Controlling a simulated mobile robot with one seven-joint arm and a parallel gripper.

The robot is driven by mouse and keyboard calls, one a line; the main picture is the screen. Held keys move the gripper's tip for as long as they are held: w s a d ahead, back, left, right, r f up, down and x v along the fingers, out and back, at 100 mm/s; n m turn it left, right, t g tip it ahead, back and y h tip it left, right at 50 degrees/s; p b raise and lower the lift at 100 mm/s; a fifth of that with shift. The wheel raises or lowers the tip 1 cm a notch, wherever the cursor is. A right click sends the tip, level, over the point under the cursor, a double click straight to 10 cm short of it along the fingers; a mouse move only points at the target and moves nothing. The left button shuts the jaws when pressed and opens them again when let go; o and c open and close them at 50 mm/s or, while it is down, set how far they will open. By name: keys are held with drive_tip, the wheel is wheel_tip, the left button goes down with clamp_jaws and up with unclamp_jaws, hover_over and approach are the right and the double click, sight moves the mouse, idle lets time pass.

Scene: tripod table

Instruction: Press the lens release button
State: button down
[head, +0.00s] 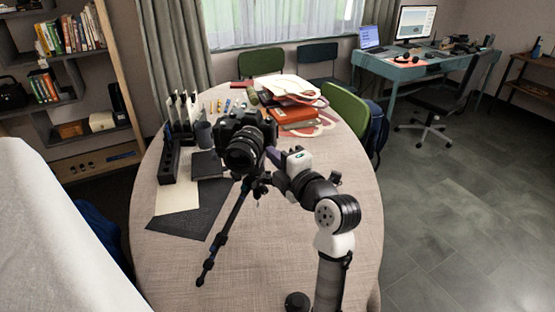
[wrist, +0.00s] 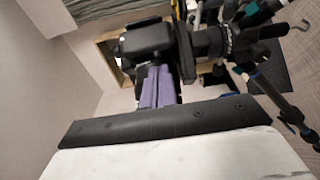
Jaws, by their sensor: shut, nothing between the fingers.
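A black camera (head: 240,140) with a large lens (head: 243,152) stands on a tripod (head: 228,228) on the oval table (head: 270,255). My gripper (head: 272,154) is at the right side of the camera body, beside the lens. In the wrist view its purple fingers (wrist: 158,72) are together and empty. Their tips reach the camera body (wrist: 147,40), near the lens (wrist: 212,42); I cannot tell whether they touch it. The lens release button cannot be made out in either view.
A dark mat (head: 185,222), a black holder (head: 168,163) and a dark cup (head: 204,134) lie left of the camera. Orange-red books (head: 297,117) and papers lie behind to the right. The front of the table is mostly clear apart from the tripod leg and my arm.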

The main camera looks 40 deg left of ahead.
drive_tip(key=shift+w+a, duration=0.2)
drive_tip(key=shift+w, duration=0.2)
drive_tip(key=shift+w+f, duration=0.1)
